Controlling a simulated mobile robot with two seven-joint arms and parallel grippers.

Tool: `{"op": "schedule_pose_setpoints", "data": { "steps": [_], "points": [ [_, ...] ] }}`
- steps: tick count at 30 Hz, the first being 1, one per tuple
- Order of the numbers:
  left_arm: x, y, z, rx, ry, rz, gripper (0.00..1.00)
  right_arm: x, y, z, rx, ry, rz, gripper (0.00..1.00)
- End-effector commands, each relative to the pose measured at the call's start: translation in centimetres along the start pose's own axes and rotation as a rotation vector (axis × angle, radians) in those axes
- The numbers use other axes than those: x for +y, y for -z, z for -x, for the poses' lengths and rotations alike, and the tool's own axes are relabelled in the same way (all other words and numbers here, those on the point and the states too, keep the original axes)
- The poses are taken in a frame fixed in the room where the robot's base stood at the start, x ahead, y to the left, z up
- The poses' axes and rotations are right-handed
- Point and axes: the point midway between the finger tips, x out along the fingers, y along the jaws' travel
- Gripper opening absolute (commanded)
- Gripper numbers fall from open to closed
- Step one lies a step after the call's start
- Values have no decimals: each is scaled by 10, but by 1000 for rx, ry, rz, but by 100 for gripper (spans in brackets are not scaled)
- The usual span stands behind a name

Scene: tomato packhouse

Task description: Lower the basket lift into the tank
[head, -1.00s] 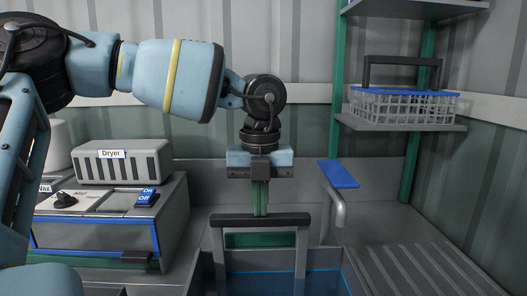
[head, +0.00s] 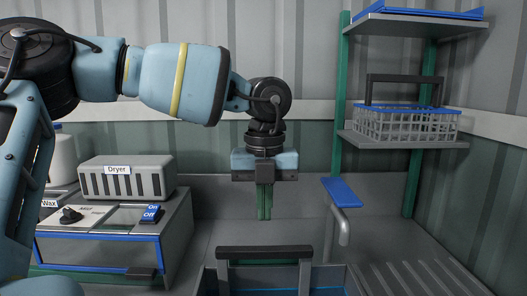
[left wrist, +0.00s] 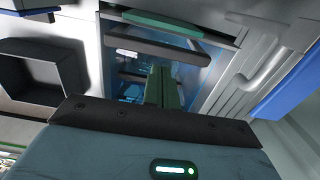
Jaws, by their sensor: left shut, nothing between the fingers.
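The basket lift's dark handle bar (head: 264,252) stands level just above the tank (head: 210,279), with grey uprights going down into it. The basket below is hidden in the head view. My left gripper (head: 264,217) points straight down above the middle of the handle, its green fingers together and empty, with a visible gap to the bar. In the left wrist view the shut fingers (left wrist: 163,88) show in front of the handle bar (left wrist: 155,45) and the blue tank interior. My right gripper is out of view.
A blue paddle (head: 341,191) on a bent grey pipe stands right of the tank. A wire basket (head: 405,123) sits on a shelf at the right. The Dryer box (head: 126,179) and a switch unit (head: 112,222) are at the left. A ribbed drainboard (head: 420,275) lies at lower right.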

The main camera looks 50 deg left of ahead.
Motion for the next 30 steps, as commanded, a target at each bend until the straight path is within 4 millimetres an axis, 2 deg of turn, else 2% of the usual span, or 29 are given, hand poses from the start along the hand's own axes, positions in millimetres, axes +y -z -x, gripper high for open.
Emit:
{"op": "schedule_pose_setpoints", "data": {
  "steps": [1,15,19,30],
  "points": [
    [0,0,15,-4,3,0,0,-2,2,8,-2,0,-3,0],
    [0,0,92,-3,3,1,0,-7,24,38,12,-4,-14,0],
    [0,0,101,-2,1,-1,0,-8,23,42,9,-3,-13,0],
    [0,0,99,1,-1,-1,0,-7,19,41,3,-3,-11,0]
  ]
}}
